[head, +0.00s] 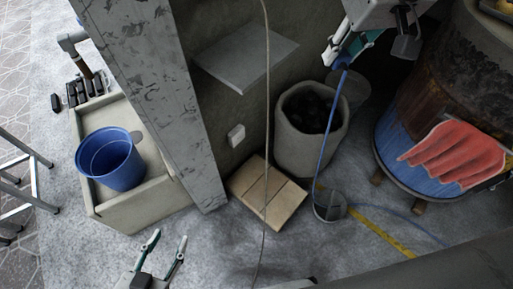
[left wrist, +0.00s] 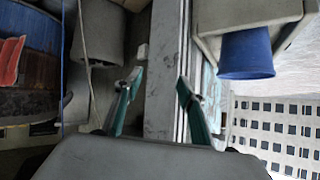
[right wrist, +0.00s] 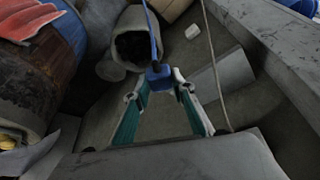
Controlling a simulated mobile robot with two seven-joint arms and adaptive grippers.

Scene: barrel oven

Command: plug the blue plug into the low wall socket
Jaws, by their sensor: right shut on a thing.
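The blue plug (right wrist: 159,77) sits between the fingertips of my right gripper (right wrist: 160,90), which is shut on it. Its blue cable (right wrist: 151,25) runs away from the plug, and in the head view it hangs down to the floor. My right gripper (head: 338,60) is at the top right in the head view, well apart from the wall. The low wall socket is a small white box (head: 236,135) on the grey wall; it also shows in the right wrist view (right wrist: 193,31) and left wrist view (left wrist: 142,52). My left gripper (head: 167,253) is open and empty at the bottom left.
A grey shelf (head: 245,60) juts out above. A thin cord (head: 268,110) hangs in front. A barrel (head: 432,110) with a red glove stands right.

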